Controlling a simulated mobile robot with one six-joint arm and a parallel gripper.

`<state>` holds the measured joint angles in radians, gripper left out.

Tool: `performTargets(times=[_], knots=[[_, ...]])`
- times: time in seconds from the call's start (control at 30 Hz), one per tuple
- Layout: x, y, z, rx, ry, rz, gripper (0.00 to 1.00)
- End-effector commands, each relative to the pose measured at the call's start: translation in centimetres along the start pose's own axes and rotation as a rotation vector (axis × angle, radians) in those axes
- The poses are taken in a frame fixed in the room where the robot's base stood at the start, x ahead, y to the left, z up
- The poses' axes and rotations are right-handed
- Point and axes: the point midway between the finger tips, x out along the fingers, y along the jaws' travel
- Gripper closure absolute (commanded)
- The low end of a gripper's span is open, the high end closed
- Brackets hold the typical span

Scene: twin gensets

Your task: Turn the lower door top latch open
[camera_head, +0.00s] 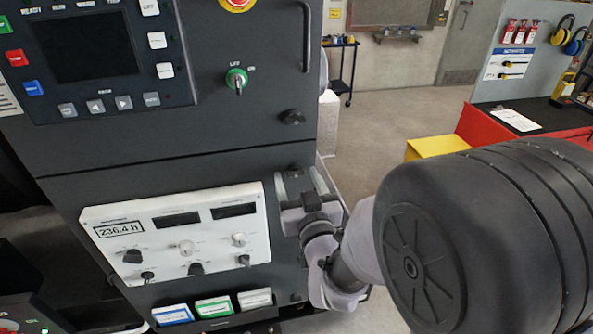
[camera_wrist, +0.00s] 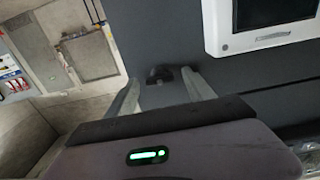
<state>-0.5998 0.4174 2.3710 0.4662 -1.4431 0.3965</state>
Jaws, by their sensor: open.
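The lower door (camera_head: 200,172) is a dark grey panel below a horizontal seam on the cabinet. Its top latch (camera_wrist: 160,75) is a small dark knob, seen in the wrist view between and just beyond my fingertips. In the head view the latch is a small dark shape largely hidden at my fingers. My gripper (camera_head: 300,178) is at the right edge of the lower door, with its two pale fingers apart; it also shows in the wrist view (camera_wrist: 161,88). Nothing is held between the fingers. I cannot tell whether the fingers touch the latch, or how its handle is turned.
A white meter panel (camera_head: 180,235) is left of my gripper. Another dark latch (camera_head: 292,117) and a green key switch (camera_head: 237,80) are on the upper door. A red and yellow workbench (camera_head: 440,147) stands at the right. The floor (camera_head: 400,110) between is clear.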

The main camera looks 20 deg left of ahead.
Motion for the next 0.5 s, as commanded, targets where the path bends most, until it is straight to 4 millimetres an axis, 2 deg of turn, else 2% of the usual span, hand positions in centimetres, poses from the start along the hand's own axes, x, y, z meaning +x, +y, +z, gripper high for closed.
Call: performTargets(times=[0.13,0.43,0.5], knots=[[0.01,0.01,0.03,0.0,0.0,0.0,0.38],[0.02,0.01,0.01,0.0,0.0,0.0,0.97],[0.03,0.01,0.01,0.0,0.0,0.0,1.0]])
